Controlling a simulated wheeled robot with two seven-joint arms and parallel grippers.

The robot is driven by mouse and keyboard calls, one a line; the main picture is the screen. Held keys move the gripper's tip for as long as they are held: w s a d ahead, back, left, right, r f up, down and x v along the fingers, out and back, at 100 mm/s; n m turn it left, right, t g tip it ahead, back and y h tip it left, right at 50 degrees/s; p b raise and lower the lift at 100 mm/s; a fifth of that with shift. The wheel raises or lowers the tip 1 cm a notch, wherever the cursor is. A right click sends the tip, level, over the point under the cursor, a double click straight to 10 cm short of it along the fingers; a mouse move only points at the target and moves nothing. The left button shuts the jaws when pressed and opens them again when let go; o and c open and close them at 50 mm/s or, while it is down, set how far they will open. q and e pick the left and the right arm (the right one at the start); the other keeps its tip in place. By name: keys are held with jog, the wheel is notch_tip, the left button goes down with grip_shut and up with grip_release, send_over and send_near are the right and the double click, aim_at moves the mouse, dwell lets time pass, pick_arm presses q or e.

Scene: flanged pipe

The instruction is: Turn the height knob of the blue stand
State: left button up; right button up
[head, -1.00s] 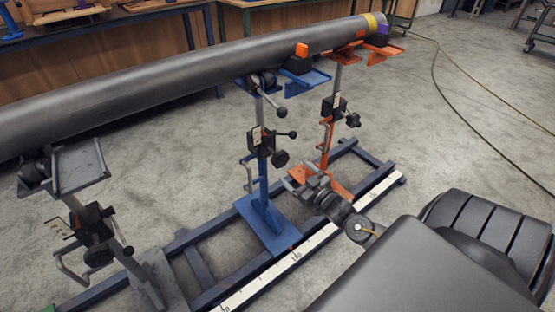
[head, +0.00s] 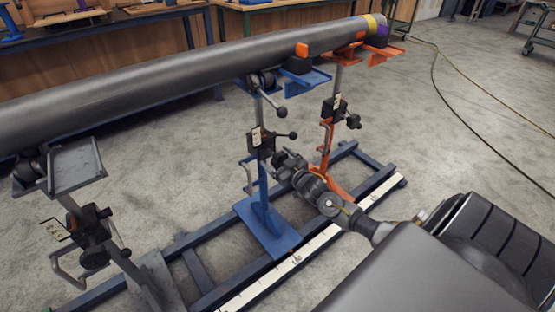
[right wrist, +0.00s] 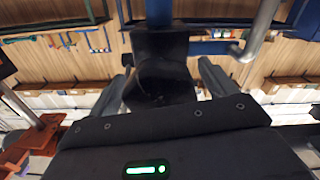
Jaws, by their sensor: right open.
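The blue stand (head: 262,200) stands upright on the floor frame, with a black clamp block (head: 262,143) on its post. My right gripper (head: 280,160) is beside that block at its lower right, and it covers the height knob in the head view. In the right wrist view the black knob (right wrist: 160,84) lies between the two open fingers (right wrist: 165,90), with a gap showing on each side. Whether any finger touches it is hard to tell. A ball-ended lever (head: 292,135) sticks out just above the gripper. My left gripper is out of view.
A long grey pipe (head: 150,82) rests across the stands. An orange stand (head: 329,150) is close behind my right gripper, and a grey stand (head: 85,220) is at the left. A blue floor frame (head: 200,270) with a white scale (head: 290,265) lies below. Open floor is at the right.

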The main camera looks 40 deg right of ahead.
jog(key=c, duration=1)
